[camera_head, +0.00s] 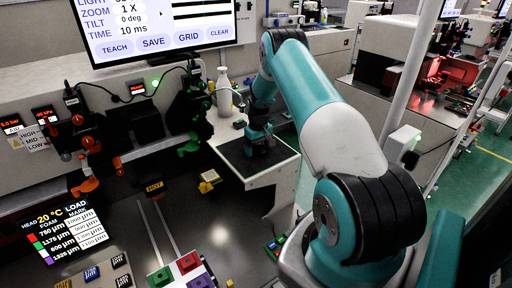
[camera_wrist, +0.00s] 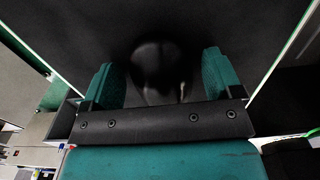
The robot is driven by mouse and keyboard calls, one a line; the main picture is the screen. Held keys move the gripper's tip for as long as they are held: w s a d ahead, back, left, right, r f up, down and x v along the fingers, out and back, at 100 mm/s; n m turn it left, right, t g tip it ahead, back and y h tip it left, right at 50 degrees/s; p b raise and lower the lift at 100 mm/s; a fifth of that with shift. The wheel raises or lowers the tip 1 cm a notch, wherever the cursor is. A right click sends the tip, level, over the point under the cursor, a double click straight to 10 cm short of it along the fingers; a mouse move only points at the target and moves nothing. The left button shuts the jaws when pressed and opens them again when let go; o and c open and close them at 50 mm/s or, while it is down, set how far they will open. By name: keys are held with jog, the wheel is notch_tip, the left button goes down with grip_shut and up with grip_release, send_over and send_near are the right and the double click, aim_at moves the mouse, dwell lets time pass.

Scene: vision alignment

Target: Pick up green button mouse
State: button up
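A dark, rounded mouse (camera_wrist: 157,62) lies on a black mat (camera_wrist: 60,25) in the wrist view. It sits between the two teal fingers of my gripper (camera_wrist: 160,75). The fingers are apart, one on each side, with a narrow gap to the mouse, wider on the right. Its near end is partly hidden by the gripper's black bar, and no green button can be made out on it. In the head view my gripper (camera_head: 259,142) points down at the black mat (camera_head: 284,150) on a small white table; the mouse cannot be made out there.
A white bottle (camera_head: 224,96) and a small green item (camera_head: 239,124) stand at the table's back left. A machine with a monitor (camera_head: 160,30) and hanging levers fills the left.

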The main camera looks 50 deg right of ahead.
jog(key=c, duration=0.8)
jog(key=shift+r, duration=0.15)
notch_tip(320, 180, up, 19)
jog(key=b, duration=0.7)
jog(key=f+b, duration=0.2)
jog(key=f, duration=0.3)
jog(key=w+f+b, duration=0.1)
jog(key=f+b, duration=0.1)
jog(key=f, duration=0.3)
jog(key=d+f+b, duration=0.1)
jog(key=f+b, duration=0.1)
jog(key=f, duration=0.4)
jog(key=shift+w, duration=0.4)
jog(key=shift+b, duration=0.3)
jog(key=shift+f+b, duration=0.4)
jog(key=shift+f, duration=0.65)
jog(key=shift+f, duration=0.6)
jog(key=shift+s, duration=0.15)
jog(key=shift+s+a+b, duration=0.25)
jog(key=shift+s+a, duration=0.3)
jog(key=shift+s, duration=0.3)
jog(key=shift+s+a+b, duration=0.2)
jog(key=shift+s+a, duration=0.3)
jog(key=shift+s, duration=0.35)
